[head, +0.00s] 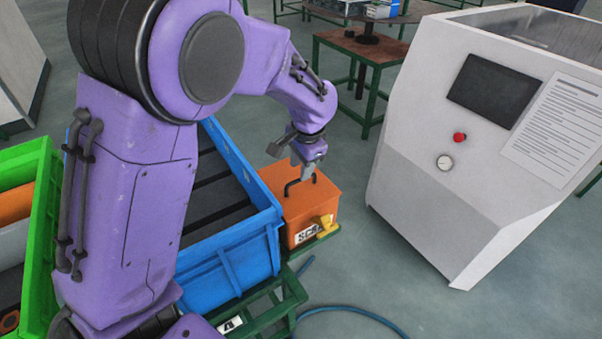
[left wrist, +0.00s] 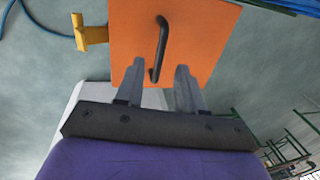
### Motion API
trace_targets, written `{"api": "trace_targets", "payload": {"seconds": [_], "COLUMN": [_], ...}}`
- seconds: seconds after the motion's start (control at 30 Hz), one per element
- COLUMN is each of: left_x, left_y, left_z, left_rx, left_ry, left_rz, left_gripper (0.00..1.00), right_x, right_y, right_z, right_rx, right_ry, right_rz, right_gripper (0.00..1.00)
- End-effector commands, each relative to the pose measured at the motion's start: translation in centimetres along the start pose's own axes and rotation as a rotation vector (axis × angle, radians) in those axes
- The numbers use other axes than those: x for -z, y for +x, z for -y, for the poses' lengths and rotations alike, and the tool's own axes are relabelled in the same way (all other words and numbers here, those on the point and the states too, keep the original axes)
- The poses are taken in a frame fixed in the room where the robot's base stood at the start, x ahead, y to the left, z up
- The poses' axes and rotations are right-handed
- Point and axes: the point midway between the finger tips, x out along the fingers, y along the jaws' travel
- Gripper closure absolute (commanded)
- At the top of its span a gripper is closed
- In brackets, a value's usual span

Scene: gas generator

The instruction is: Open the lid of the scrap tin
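The scrap tin (head: 308,211) is an orange box with a label on its front, partly readable as "SC". Its lid (left wrist: 202,38) is shut and carries a black bar handle (head: 300,186), which also shows in the left wrist view (left wrist: 160,48). A yellow tab (head: 326,224) sticks out at the tin's front. My left gripper (head: 304,172) is just above the lid, close to the handle. In the left wrist view its two fingers (left wrist: 157,82) are apart, with the handle's near end between or just beyond their tips; contact cannot be told. My right gripper is not in view.
A blue crate (head: 232,246) with dark bars stands left of the tin, and a green crate (head: 40,168) is farther left. A white machine (head: 440,165) stands at right. A blue hose (head: 355,312) lies on the floor. A brown table (head: 370,45) is behind.

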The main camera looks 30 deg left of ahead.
Motion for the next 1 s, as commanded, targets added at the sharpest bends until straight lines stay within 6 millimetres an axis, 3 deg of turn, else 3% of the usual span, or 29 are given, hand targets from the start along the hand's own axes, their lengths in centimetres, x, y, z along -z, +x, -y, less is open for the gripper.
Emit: {"api": "trace_targets", "payload": {"seconds": [0.2, 0.53, 0.63, 0.67, 1.0], "left_x": [-0.1, -0.2, -0.2, -0.2, 0.2], "left_y": [3.5, 4.1, 4.1, 4.1, 3.5], "left_z": [0.1, 0.1, 0.2, 0.2, 0.1], "left_rx": [0.0, 0.0, 0.0, 0.0, -0.019], "left_ry": [-0.002, -0.004, -0.005, -0.005, 0.004], "left_rz": [0.002, 0.001, 0.001, 0.001, -0.001], "left_gripper": [0.62, 0.62, 0.95, 1.0, 1.0], "right_x": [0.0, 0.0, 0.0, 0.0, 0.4], "right_y": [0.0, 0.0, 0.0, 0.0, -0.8], "right_z": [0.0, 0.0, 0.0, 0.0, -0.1], "right_rx": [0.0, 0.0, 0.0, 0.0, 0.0], "right_ry": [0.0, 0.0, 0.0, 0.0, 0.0], "right_rz": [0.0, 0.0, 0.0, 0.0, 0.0], "right_gripper": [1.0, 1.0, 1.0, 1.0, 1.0]}}
